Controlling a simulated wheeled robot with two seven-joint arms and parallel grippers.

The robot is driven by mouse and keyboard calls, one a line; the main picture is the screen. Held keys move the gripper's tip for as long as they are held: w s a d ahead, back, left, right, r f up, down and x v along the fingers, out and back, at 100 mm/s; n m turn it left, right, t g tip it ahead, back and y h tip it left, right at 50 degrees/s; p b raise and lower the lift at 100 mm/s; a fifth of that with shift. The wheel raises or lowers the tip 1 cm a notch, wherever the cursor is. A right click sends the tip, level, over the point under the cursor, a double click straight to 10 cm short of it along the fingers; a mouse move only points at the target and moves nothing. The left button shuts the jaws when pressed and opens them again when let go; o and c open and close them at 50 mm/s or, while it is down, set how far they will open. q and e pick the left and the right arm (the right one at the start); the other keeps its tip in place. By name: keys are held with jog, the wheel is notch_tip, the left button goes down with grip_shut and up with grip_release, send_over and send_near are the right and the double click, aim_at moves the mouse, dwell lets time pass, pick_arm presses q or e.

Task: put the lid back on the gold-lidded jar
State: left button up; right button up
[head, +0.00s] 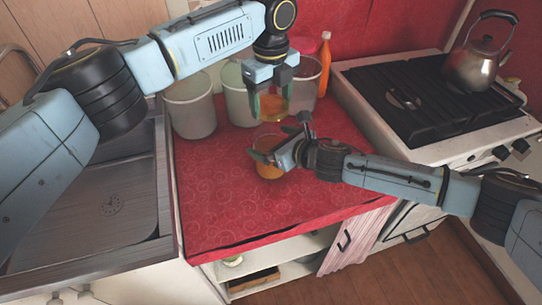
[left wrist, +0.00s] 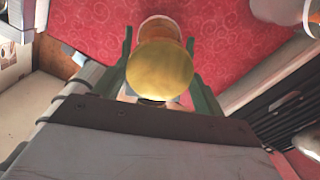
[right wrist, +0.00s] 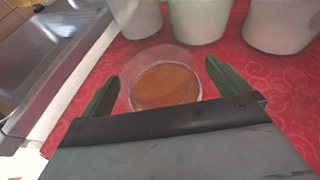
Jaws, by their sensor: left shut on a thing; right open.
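The jar (head: 268,171) is clear, holds something orange, and stands upright on the red counter. In the right wrist view the jar (right wrist: 165,85) has an open top and sits between the fingers. My left gripper (head: 272,108) is shut on the gold lid (left wrist: 160,70), a round disc, and holds it above the jar. The jar (left wrist: 160,27) shows partly behind the lid in the left wrist view. My right gripper (head: 277,141) is open, with its fingers on either side of the jar. I cannot tell whether they touch it.
Several pale canisters, including one at the left (head: 190,107), stand behind the jar, with an orange bottle (head: 324,66) beside them. A stove (head: 425,95) with a kettle (head: 480,65) is at the right, a sink (head: 105,205) at the left. The red counter's front (head: 240,215) is clear.

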aim_at(271, 125)
jog(key=shift+w+a+f, duration=0.15)
jog(key=shift+w+a, duration=0.1)
jog(key=c, duration=1.4)
pick_arm(q)
jog(key=shift+f, duration=2.45)
jog(key=shift+f, duration=0.15)
pick_arm(e)
jog(key=shift+f, duration=0.1)
pick_arm(q)
jog(key=shift+f, duration=0.75)
jog(key=shift+f, duration=0.55)
pick_arm(e)
jog(key=shift+s, duration=0.1)
jog(key=c, duration=0.5)
pick_arm(q)
jog(key=m, duration=0.6)
jog(key=shift+m, duration=0.4)
pick_arm(e)
jog(key=shift+d+f, duration=0.1)
